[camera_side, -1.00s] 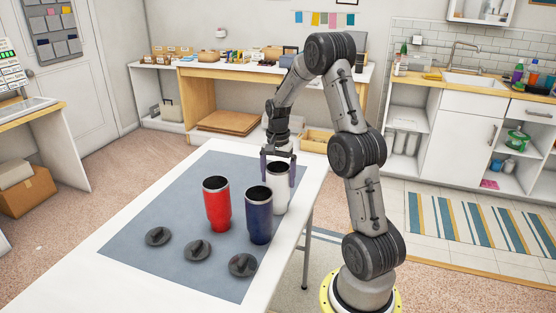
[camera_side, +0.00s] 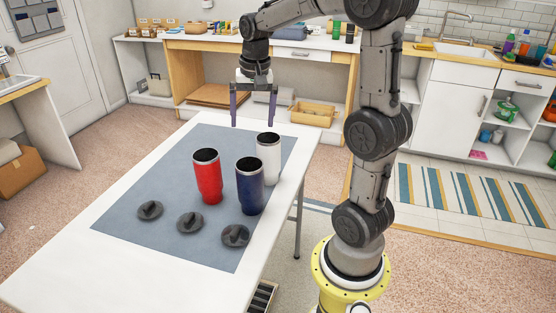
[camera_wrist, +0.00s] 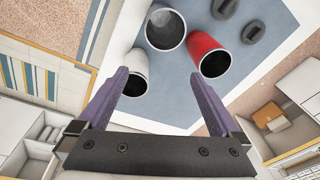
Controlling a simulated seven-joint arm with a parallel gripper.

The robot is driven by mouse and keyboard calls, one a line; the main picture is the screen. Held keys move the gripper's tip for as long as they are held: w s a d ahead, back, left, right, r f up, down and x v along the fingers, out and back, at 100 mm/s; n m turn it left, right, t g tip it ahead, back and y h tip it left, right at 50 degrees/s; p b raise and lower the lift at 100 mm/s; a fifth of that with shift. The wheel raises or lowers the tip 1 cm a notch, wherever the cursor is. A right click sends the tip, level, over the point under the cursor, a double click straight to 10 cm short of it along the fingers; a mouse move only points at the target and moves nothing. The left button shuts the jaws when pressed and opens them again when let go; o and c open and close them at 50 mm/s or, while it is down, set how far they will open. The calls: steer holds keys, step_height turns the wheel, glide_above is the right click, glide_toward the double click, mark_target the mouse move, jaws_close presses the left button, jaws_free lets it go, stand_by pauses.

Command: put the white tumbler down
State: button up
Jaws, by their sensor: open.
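The white tumbler (camera_side: 268,160) stands upright at the right edge of the blue-grey mat (camera_side: 218,145), behind the navy tumbler (camera_side: 249,188). Its open top faces up, with no lid on it. My gripper (camera_side: 253,123) is open and empty, with its purple fingers apart, above the far end of the table and clear of the white tumbler. In the wrist view the white tumbler (camera_wrist: 137,62) shows beside the left fingertip in the picture; nothing is between the fingers.
A red tumbler (camera_side: 207,178) stands left of the navy one. Three dark lids (camera_side: 150,210) (camera_side: 190,222) (camera_side: 235,235) lie on the front of the mat. The white table (camera_side: 75,262) is bare at the front left. A workbench (camera_side: 300,55) stands behind.

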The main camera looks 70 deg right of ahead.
steer(key=s+a+n+t, duration=0.2)
steer(key=s+a+n, duration=0.4)
steer(key=a, duration=0.3)
steer(key=s+a+n+t, duration=0.2)
steer(key=s+a+n, duration=0.4)
steer(key=a, duration=0.3)
steer(key=shift+s+a+n+y, duration=0.35)
steer(key=shift+s+n+y, duration=0.05)
steer(key=shift+s, duration=0.25)
